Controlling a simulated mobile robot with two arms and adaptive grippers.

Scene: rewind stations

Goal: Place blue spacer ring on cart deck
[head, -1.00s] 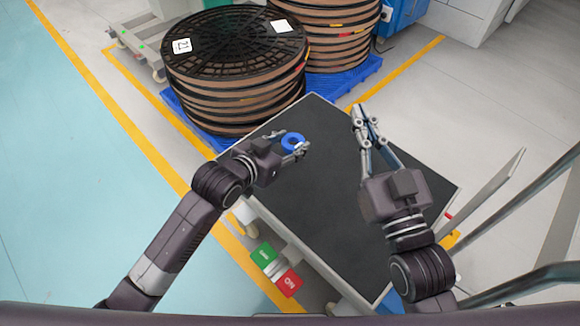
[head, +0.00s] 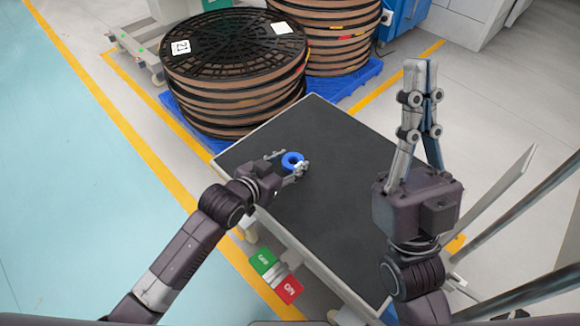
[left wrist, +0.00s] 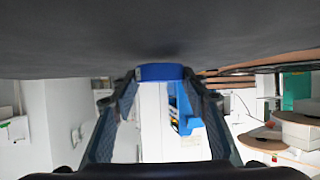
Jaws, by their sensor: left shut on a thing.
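The blue spacer ring (head: 292,161) lies flat between the fingertips of my left gripper (head: 288,165), over the far left part of the dark cart deck (head: 335,185). My left gripper is shut on the ring. In the left wrist view the ring's blue edge (left wrist: 162,72) shows between both fingertips (left wrist: 162,76), close against the dark deck surface. I cannot tell whether it touches the deck. My right gripper (head: 421,68) is empty, its fingers close together, at the right of the deck.
Stacked reels (head: 235,75) on a blue pallet (head: 185,115) stand beyond the cart, with a second reel stack (head: 335,40) behind. Metal rails (head: 495,200) are on the right. Most of the deck is bare.

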